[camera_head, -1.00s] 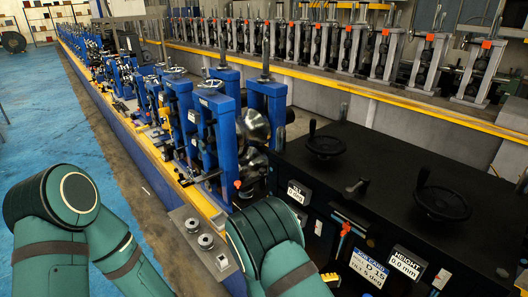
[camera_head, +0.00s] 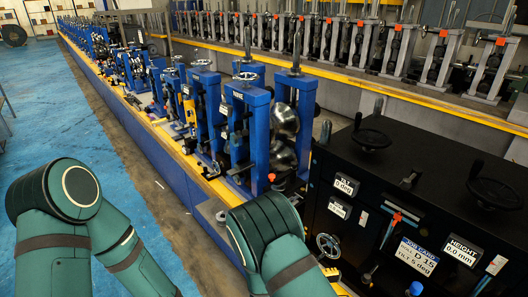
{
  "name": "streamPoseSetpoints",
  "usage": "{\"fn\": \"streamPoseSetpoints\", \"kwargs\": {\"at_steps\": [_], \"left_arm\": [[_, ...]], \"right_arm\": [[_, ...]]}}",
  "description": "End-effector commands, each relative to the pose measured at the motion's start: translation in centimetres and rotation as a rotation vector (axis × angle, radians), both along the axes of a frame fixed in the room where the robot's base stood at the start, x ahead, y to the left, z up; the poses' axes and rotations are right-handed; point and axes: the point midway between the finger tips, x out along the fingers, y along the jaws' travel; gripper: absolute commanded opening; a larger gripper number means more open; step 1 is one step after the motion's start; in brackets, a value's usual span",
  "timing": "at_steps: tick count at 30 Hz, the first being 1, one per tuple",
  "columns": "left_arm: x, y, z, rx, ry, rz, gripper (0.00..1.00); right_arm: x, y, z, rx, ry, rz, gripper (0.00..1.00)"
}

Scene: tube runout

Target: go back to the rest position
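My two green arms show at the bottom of the head view, the left one at the lower left and the right one at the bottom centre. Both bend downward, and neither gripper is in the picture. The blue tube mill stand (camera_head: 245,125) with its shiny round rolls (camera_head: 284,120) stands beyond my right arm. The black machine cabinet (camera_head: 420,165) is at the right, with a job card (camera_head: 416,256) reading D 15, tilt 5 deg, and displays for tilt (camera_head: 346,185) at 0 deg and height (camera_head: 462,250) at 0.0 mm.
A long row of blue stands on a yellow-edged blue bed (camera_head: 150,140) runs to the far left. Handwheels (camera_head: 496,190) stand on top of the cabinet. A second row of grey stands (camera_head: 430,50) runs along the back. The blue floor (camera_head: 50,120) at left is clear.

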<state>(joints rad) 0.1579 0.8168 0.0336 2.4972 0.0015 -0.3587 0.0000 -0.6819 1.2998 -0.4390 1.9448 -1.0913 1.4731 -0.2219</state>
Motion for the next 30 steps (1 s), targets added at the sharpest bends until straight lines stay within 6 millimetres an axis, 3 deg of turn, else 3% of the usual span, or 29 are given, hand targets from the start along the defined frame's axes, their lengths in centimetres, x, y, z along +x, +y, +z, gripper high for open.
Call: {"fn": "streamPoseSetpoints", "kwargs": {"at_steps": [4, 8, 12, 16, 19, 23, 26, 30], "left_arm": [[-0.1, 0.0, -1.4, 0.002, 0.003, -0.001, 0.0], [-0.1, -0.2, -2.6, 0.002, 0.003, -0.004, 0.0], [-0.2, -0.2, -4.1, 0.003, 0.006, -0.004, 0.0], [-0.2, -0.2, -5.7, 0.006, 0.008, -0.003, 0.0], [-0.3, -0.3, -6.9, 0.007, 0.01, -0.004, 0.0], [-0.4, -0.4, -8.5, 0.009, 0.013, -0.006, 0.0], [-0.4, -0.4, -9.5, 0.01, 0.015, -0.007, 0.0], [-0.5, -0.5, -10.4, 0.011, 0.017, -0.008, 0.0]], "right_arm": [[-3.9, -1.5, -5.5, 0.23, 0.028, -0.166, 0.54], [-7.9, -1.3, -10.1, 0.456, 0.017, -0.344, 0.54], [-12.2, 1.0, -15.0, 0.733, -0.051, -0.591, 0.54], [-14.7, 4.7, -18.4, 0.99, -0.19, -0.857, 0.54], [-15.0, 7.5, -19.9, 1.157, -0.345, -1.058, 0.54], [-13.5, 10.0, -20.9, 1.324, -0.601, -1.3, 0.54], [-11.7, 10.6, -21.0, 1.405, -0.816, -1.448, 0.54], [-9.5, 9.9, -20.8, 1.453, -1.07, -1.577, 0.54]]}}
